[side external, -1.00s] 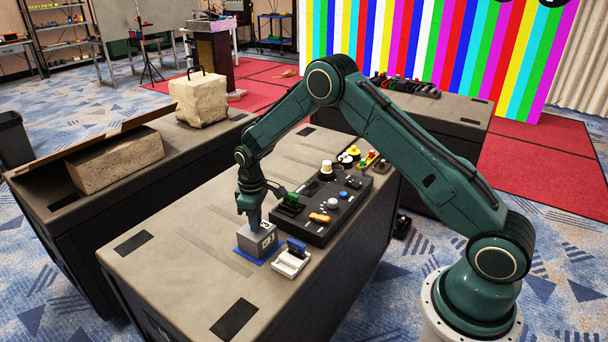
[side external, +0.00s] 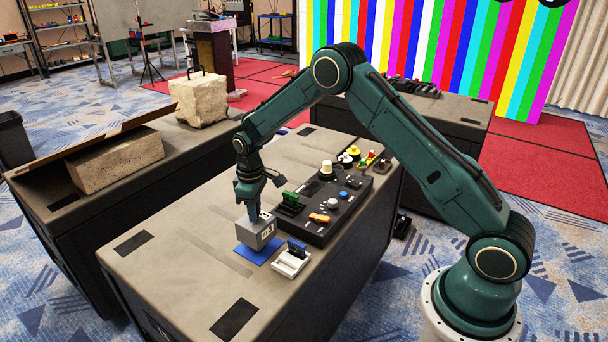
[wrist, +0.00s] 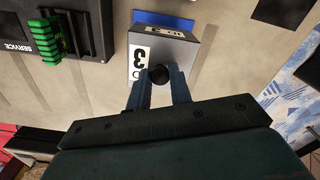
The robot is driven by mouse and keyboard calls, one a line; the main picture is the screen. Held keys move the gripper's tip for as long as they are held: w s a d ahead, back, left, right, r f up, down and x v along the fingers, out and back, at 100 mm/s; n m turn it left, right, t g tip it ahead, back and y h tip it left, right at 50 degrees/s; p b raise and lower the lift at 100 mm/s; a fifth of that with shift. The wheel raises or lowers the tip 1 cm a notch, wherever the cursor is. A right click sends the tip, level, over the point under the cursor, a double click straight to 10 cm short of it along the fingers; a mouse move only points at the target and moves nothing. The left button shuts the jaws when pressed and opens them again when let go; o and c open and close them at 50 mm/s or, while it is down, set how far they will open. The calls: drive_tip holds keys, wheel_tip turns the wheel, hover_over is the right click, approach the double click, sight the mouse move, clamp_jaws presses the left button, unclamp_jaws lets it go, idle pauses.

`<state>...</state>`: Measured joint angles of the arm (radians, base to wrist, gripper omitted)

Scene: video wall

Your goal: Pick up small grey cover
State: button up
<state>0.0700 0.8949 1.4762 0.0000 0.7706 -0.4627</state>
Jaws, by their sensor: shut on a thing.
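The small grey cover (side external: 257,235) is a grey box with white labels and black lettering. My gripper (side external: 254,214) is above it, shut on its black knob, and the cover hangs a little above a blue mat (side external: 247,256). In the wrist view, the blue fingers (wrist: 160,82) close on either side of the dark round knob (wrist: 159,73). The grey cover (wrist: 178,50) lies beyond them there, with part of the blue mat (wrist: 163,18) showing past it.
A white tray with a blue piece (side external: 291,262) stands right of the mat. A black control panel (side external: 322,212) with knobs and a green connector (side external: 291,199) lies behind. The left part of the table (side external: 175,262) is clear. A stone block (side external: 198,98) sits on another table.

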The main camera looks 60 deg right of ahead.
drive_tip(key=shift+r, duration=0.95)
drive_tip(key=shift+r, duration=0.15)
